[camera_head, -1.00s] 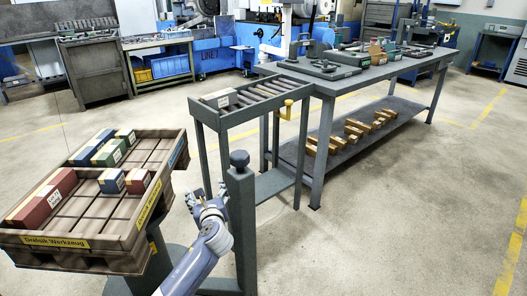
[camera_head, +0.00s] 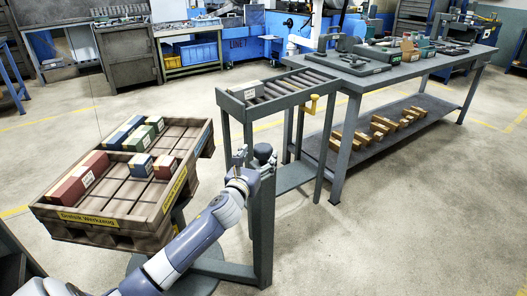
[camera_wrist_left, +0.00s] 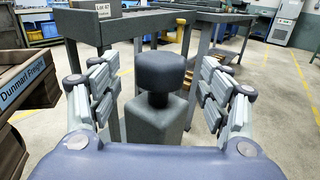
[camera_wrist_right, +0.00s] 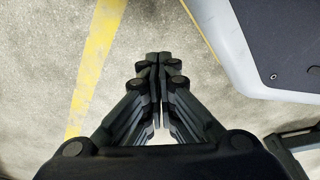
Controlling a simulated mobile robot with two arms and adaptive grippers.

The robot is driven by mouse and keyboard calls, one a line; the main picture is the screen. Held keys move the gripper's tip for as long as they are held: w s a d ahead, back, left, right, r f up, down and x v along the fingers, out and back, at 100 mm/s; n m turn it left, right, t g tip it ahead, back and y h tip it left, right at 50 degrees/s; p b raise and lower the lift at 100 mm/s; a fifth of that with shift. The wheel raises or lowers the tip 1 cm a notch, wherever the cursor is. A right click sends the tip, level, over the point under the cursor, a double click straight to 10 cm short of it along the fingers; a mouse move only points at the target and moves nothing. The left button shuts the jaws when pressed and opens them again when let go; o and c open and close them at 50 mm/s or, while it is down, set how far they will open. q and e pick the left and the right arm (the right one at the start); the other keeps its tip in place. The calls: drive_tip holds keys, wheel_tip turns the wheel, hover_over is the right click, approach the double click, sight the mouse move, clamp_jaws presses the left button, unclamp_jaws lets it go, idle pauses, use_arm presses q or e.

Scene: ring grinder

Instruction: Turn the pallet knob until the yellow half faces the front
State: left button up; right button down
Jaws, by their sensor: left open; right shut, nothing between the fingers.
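The pallet knob (camera_head: 263,152) is a dark round knob on a grey post (camera_head: 263,225) beside the pallet. In the left wrist view the knob (camera_wrist_left: 160,70) stands centred between the fingers of my left gripper (camera_wrist_left: 160,88), which is open and apart from it on both sides. The wooden pallet (camera_head: 135,222) carries red, blue and green boxes and has a yellow label strip "Drehsik Werkzeug" on its near side. A "Dunmari Freight" blue label (camera_wrist_left: 25,83) shows on the pallet's side in the left wrist view. My right gripper (camera_wrist_right: 158,60) is shut and empty above the floor.
A roller conveyor (camera_head: 280,88) with a small box (camera_head: 250,91) and a yellow handle (camera_head: 311,103) stands behind the post. A long grey workbench (camera_head: 400,78) lies to the right. The floor at the right front is clear.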

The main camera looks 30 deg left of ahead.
sight(263, 150)
use_arm(q)
drive_tip(key=x, duration=0.3)
drive_tip(key=shift+w, duration=0.2)
drive_tip(key=shift+w+a, duration=0.2)
drive_tip(key=shift+w, duration=0.3)
use_arm(e)
drive_tip(key=shift+w+a+r, duration=0.1)
drive_tip(key=shift+w+r, duration=0.55)
drive_tip(key=shift+w, duration=0.15)
use_arm(q)
drive_tip(key=shift+c, duration=0.6)
use_arm(e)
drive_tip(key=shift+s, duration=0.15)
use_arm(q)
drive_tip(key=c, duration=1)
use_arm(e)
drive_tip(key=shift+s, duration=0.1)
